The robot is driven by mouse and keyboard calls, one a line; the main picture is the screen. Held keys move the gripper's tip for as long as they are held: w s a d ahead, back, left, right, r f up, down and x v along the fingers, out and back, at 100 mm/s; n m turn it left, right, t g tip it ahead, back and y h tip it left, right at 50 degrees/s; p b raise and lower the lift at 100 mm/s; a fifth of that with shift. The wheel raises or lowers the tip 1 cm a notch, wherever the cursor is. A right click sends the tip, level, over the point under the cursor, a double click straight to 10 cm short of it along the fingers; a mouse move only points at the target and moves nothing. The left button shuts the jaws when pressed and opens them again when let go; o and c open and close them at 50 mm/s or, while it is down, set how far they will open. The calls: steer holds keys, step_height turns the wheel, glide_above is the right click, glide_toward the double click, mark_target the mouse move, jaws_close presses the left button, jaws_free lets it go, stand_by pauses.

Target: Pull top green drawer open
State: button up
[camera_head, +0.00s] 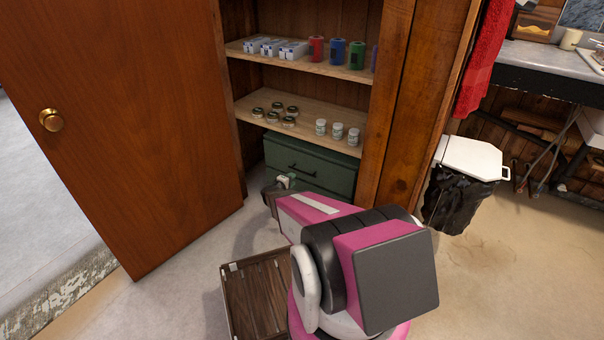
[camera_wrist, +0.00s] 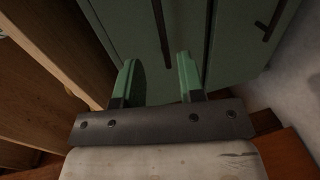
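A dark green drawer unit (camera_head: 325,163) stands on the floor below the cabinet shelves. Its top drawer (camera_wrist: 125,25) looks shut and has a dark bar handle (camera_head: 301,170). In the wrist view, turned on its side, that handle (camera_wrist: 161,30) lies ahead of the gap between my fingertips. The lower drawer (camera_wrist: 240,45) has its own dark handle (camera_wrist: 273,18). My gripper (camera_wrist: 157,75) is open, its two green-tipped fingers apart with nothing between them. In the head view my gripper (camera_head: 284,181) is low in front of the unit; my arm hides part of the lower front.
A wooden door (camera_head: 125,120) with a brass knob stands open at left. Shelves above hold boxes, coloured cans (camera_head: 337,51) and jars (camera_head: 338,131). A slatted wooden crate (camera_head: 257,295) sits on the floor by my arm. A bin (camera_head: 458,190) stands at right.

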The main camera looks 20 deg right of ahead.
steer(key=x, duration=1)
steer(key=shift+w+d, duration=0.2)
steer(key=shift+w, duration=0.1)
jaws_close()
